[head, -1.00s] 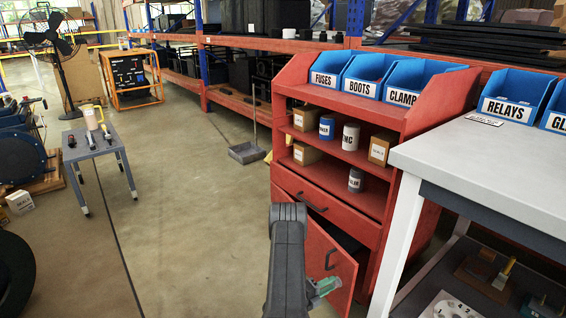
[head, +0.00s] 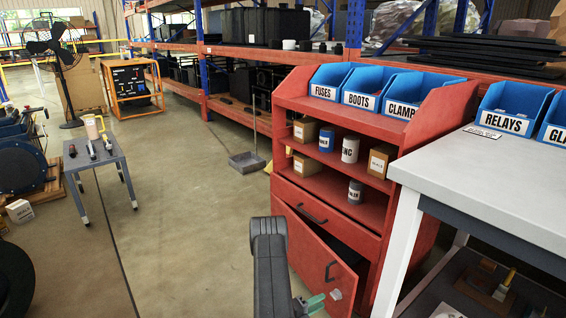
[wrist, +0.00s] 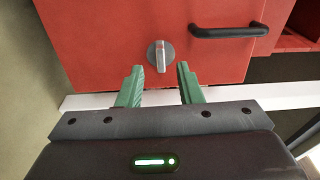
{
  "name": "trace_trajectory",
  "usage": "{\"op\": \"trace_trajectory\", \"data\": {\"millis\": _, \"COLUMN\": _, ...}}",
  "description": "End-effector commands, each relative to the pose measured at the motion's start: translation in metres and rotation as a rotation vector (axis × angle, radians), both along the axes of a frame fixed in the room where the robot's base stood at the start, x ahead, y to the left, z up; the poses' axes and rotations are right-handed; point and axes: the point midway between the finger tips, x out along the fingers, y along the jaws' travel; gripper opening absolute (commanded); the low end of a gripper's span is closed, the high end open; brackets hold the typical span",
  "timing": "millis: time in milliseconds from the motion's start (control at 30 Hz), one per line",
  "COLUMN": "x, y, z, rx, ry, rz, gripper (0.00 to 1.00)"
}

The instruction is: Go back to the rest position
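My gripper (wrist: 157,84) is open and empty in the wrist view, its two green fingers apart in front of the red cabinet door (wrist: 110,40). A grey knob (wrist: 160,56) on the door shows between and beyond the fingertips. In the head view my gripper (head: 314,301) is partly hidden behind my arm, low in front of the red cabinet (head: 342,212). The cabinet door (head: 311,258) stands ajar, with a dark handle (head: 330,270) and the knob (head: 336,294) near its lower right. I cannot tell whether a finger touches the door.
A white-legged workbench (head: 490,180) stands close on the right, with blue bins on it. A small grey table (head: 97,158) stands on the left. The floor between is clear.

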Motion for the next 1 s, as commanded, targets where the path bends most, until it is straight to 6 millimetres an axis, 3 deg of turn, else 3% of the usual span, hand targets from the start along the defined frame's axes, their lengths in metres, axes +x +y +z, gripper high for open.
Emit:
{"op": "trace_trajectory", "data": {"millis": 633, "x": -0.041, "y": 0.075, "z": 0.001, "rx": -0.001, "ry": 0.002, "rz": 0.004, "gripper": 0.33}}
{"op": "trace_trajectory", "data": {"millis": 1000, "x": -0.020, "y": 0.033, "z": -0.002, "rx": 0.000, "ry": -0.001, "rz": -0.005, "gripper": 0.33}}
